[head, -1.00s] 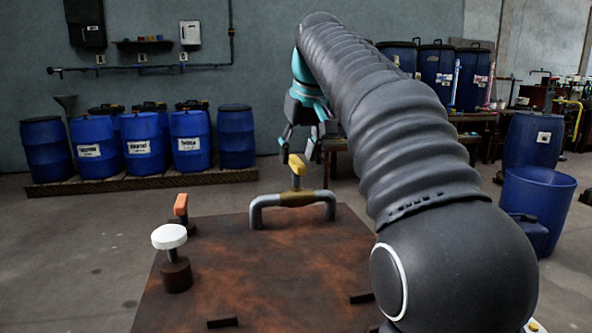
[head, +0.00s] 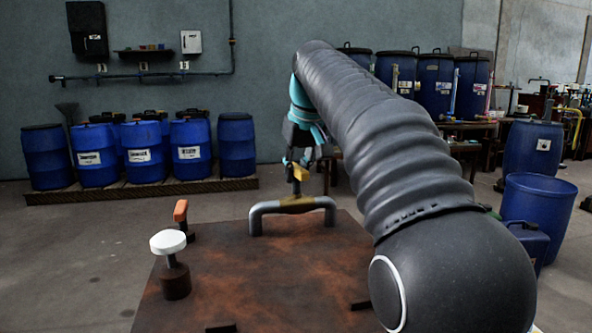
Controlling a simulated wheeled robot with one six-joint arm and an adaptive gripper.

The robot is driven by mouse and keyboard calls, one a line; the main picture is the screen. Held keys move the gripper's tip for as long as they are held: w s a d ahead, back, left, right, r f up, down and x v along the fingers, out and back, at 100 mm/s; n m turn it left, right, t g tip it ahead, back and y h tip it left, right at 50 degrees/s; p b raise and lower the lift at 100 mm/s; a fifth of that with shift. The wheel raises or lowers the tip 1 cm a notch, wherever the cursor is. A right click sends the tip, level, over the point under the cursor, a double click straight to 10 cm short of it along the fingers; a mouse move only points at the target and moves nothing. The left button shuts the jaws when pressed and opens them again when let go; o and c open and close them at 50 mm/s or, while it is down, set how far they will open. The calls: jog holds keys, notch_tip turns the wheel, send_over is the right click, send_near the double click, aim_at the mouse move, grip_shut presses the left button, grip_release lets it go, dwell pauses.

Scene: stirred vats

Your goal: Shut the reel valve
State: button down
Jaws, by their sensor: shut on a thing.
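A bent grey pipe (head: 328,205) stands like a low arch at the far edge of the rusty brown table (head: 290,270). A brass-coloured valve body (head: 297,205) sits midway on its top bar, with a short stem and a yellow handle (head: 299,173) above. No label naming the reel valve can be read. My gripper (head: 299,163), dark with teal parts, points down from the arm's end and is shut on the yellow handle. The fingers hide part of the handle, so its exact angle is hard to tell.
A white round knob (head: 168,241) and an orange lever (head: 181,211) stand at the table's left. Small dark blocks lie near its front. Blue drums (head: 143,152) stand on a pallet behind. My arm covers the table's right side.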

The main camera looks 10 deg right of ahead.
jog(key=shift+r+m+p, duration=0.25)
jog(key=shift+m+p, duration=0.15)
jog(key=shift+p, duration=0.15)
jog(key=shift+f+m+h+p, duration=0.2)
jog(key=shift+m+h+p, duration=0.25)
jog(key=shift+m, duration=0.25)
jog(key=c, duration=1)
grip_release()
jog(key=shift+r, duration=0.1)
jog(key=v, duration=1.1)
jog(key=shift+s+r, duration=0.25)
jog(key=shift+r, duration=0.1)
